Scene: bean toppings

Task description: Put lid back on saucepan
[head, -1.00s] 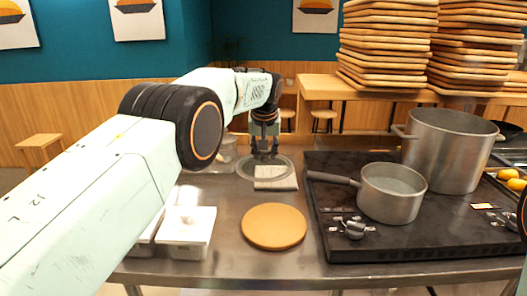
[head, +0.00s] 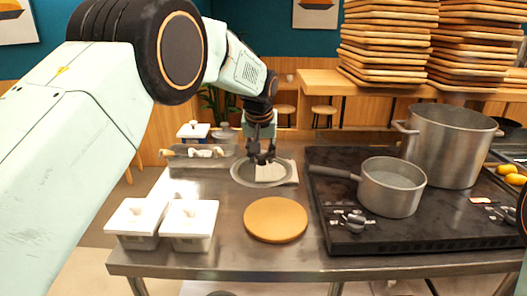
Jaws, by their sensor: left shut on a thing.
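The saucepan (head: 391,191) stands on the black stove at the right, open at the top, its long handle pointing left. The round lid (head: 238,178), clear with a metal rim, is over the cloth (head: 288,172) behind the round wooden board. My left gripper (head: 262,159) comes down from above and is shut on the middle of the lid, most likely its knob, which the fingers hide. I cannot tell whether the lid touches the cloth. My right gripper is out of view; only a dark part of my right arm shows at the right edge.
A round wooden board (head: 275,219) lies between the lid and the stove's front left. A big pot (head: 444,149) stands behind the saucepan. Two white-lidded containers (head: 189,222) are at the front left. Stacked wooden boards (head: 385,45) rise on the counter behind.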

